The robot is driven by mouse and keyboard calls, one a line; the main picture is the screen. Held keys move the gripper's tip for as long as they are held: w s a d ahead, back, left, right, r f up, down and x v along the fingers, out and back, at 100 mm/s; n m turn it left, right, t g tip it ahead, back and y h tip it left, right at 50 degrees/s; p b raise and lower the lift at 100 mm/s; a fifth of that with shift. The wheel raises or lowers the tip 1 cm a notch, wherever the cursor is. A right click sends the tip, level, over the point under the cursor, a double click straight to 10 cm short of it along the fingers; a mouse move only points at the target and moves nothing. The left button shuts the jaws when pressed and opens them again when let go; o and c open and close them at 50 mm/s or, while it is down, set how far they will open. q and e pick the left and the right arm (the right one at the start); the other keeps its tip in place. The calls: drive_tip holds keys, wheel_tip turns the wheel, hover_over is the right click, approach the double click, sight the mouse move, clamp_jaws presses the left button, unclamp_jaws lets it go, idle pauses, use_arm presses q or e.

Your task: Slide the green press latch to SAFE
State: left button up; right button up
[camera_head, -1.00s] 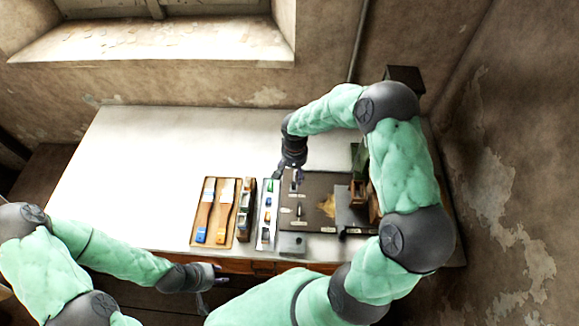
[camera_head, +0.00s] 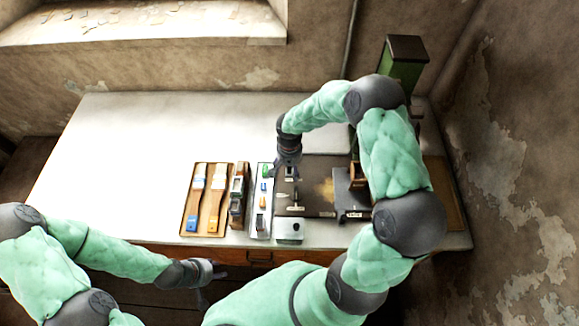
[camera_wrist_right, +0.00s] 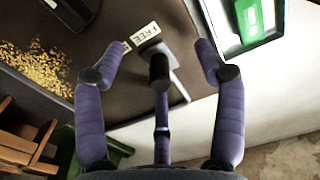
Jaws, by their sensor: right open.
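My right gripper (camera_head: 287,168) is over the upper left corner of the dark press plate (camera_head: 318,172). In the right wrist view its side fingers (camera_wrist_right: 160,55) are spread apart. Between them a black knob-like end shows in front of a grey bar (camera_wrist_right: 180,85) beside a FREE label (camera_wrist_right: 145,33). I cannot tell whether that knob is a latch part or a part of my gripper, nor whether it is touched. No piece there is clearly the green latch. Another white label (camera_wrist_right: 120,146) is partly hidden. My left gripper (camera_head: 212,272) is below the table's front edge, with nothing visible in it.
The green press (camera_head: 405,68) stands behind my right arm, which hides much of it. A white tray (camera_head: 257,228) with small coloured parts, including a green one (camera_head: 267,171), lies left of the plate. A wooden tray (camera_head: 186,222) holds brushes. The table's left side (camera_head: 110,160) is clear.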

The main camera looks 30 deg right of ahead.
clamp_jaws()
drive_tip(key=shift+s+d, duration=0.45)
drive_tip(key=shift+d, duration=0.25)
drive_tip(key=shift+s+d, duration=0.35)
drive_tip(key=shift+d, duration=0.2)
drive_tip(key=shift+o, duration=0.4)
unclamp_jaws()
